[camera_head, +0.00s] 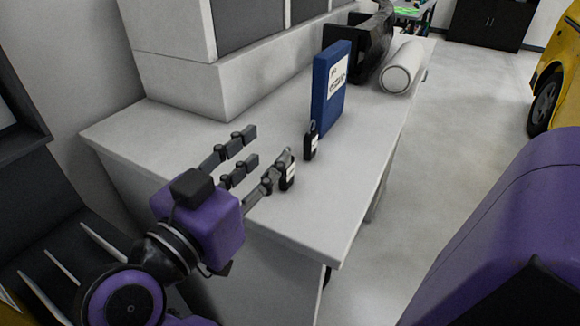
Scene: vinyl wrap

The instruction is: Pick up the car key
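Two small black key fobs with white labels are on the light grey counter (340,215). One car key (311,145) stands upright near the foot of the blue box, with a ring at its top. The finger nearest the camera overlaps part of the second key.
A blue box (325,95) with a white label stands behind the keys. A white roll (402,68) and a black holder (345,45) are farther back. A grey cabinet (180,85) borders the counter's left. The front right counter is clear. A yellow vehicle (555,75) is far right.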

